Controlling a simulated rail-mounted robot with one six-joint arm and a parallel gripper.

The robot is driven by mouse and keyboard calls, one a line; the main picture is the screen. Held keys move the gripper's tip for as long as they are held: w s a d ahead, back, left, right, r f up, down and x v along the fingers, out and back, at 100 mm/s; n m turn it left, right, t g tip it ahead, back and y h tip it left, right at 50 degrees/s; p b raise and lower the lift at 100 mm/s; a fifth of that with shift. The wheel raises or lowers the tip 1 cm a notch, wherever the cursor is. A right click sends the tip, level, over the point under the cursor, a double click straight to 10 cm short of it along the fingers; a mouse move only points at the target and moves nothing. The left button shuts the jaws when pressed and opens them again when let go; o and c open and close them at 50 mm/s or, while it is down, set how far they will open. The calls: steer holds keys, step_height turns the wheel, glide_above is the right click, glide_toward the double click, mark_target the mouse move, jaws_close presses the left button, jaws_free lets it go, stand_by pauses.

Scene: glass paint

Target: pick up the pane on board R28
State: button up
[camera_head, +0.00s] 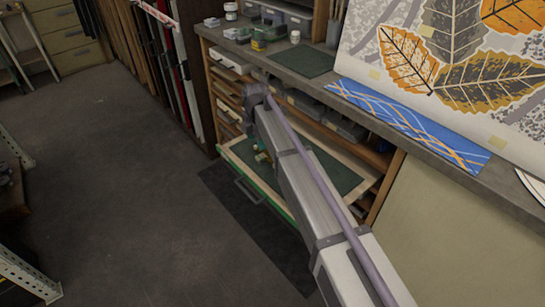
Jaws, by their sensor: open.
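No label reading R28 can be made out, so I cannot tell which board is meant. A pulled-out board with a green mat (335,172) and a bright green front edge sits low in the shelf unit. Small yellowish and teal shapes (262,157) show on it beside my arm, too small to identify. A blue pane or strip with white and orange lines (405,118) lies along the worktop. My arm crosses the board from the lower right and hides part of it.
The grey worktop (300,62) carries a dark green mat (304,61), small jars and boxes at its far end. A leaf-patterned panel (440,60) stands at the back right. Tall sheets (170,70) stand in a rack at the upper left. The grey floor (110,180) at left is clear.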

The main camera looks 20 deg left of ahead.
mark_target(258, 157)
step_height(258, 157, down, 4)
steer(key=shift+w+a+r+b, duration=0.1)
steer(key=shift+r+b, duration=0.15)
steer(key=shift+b, duration=0.55)
steer(key=shift+r, duration=0.15)
step_height(258, 157, down, 5)
steer(key=b, duration=0.5)
steer(key=shift+f, duration=0.2)
steer(key=shift+r, duration=0.25)
steer(key=c, duration=1.1)
